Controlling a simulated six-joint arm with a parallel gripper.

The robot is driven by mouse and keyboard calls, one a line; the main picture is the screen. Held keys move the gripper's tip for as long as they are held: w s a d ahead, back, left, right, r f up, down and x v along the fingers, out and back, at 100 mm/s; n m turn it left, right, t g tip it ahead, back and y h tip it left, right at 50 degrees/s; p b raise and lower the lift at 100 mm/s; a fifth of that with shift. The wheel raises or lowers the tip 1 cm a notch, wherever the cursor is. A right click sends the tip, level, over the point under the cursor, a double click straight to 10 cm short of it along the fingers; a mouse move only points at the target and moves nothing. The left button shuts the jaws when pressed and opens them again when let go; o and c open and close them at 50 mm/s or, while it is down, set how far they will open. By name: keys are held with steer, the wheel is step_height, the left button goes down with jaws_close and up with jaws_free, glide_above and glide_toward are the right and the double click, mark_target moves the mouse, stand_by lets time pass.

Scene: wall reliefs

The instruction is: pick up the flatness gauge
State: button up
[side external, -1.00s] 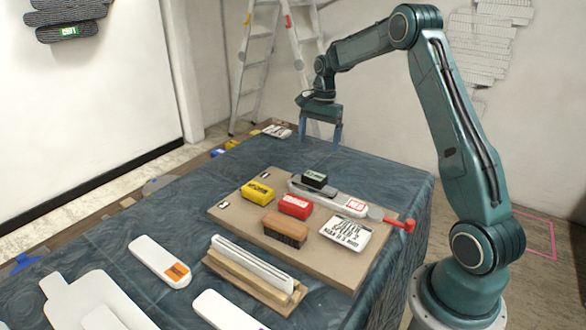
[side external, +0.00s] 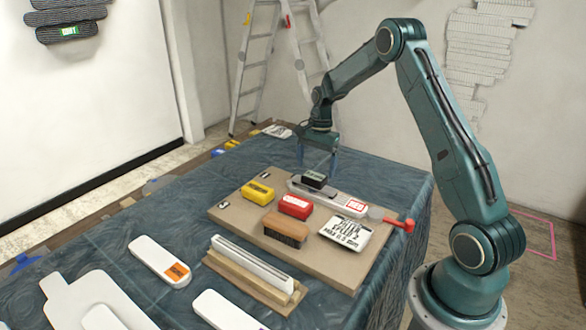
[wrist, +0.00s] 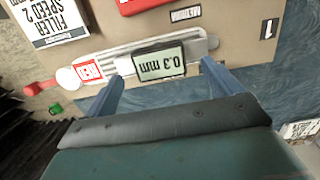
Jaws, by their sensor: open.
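The flatness gauge appears to be the small black box (side external: 314,180) with a display. In the wrist view the gauge (wrist: 160,62) reads "0.3 mm" upside down. It sits on a long pale grey bar (wrist: 122,62) with a red-lettered label; the bar also shows in the side view (side external: 335,198). My gripper (side external: 318,166) is open and empty, over the back edge of the board by the gauge. In the wrist view my gripper's fingertips (wrist: 162,72) lie to either side of the gauge. Their exact height above it cannot be told.
A tan board (side external: 230,213) bears yellow (side external: 257,192) and red (side external: 296,206) blocks, a brush (side external: 286,230), a white filler box (side external: 347,232) and a red-handled tool (side external: 400,224). A slotted holder (side external: 250,268) stands in front.

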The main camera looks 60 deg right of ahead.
mark_target(315, 175)
steer(key=shift+a+f, duration=0.2)
steer(key=shift+f, duration=1.8)
steer(key=shift+c, duration=0.2)
steer(key=c, duration=1.2)
steer(key=shift+r, duration=0.1)
step_height(315, 175, up, 20)
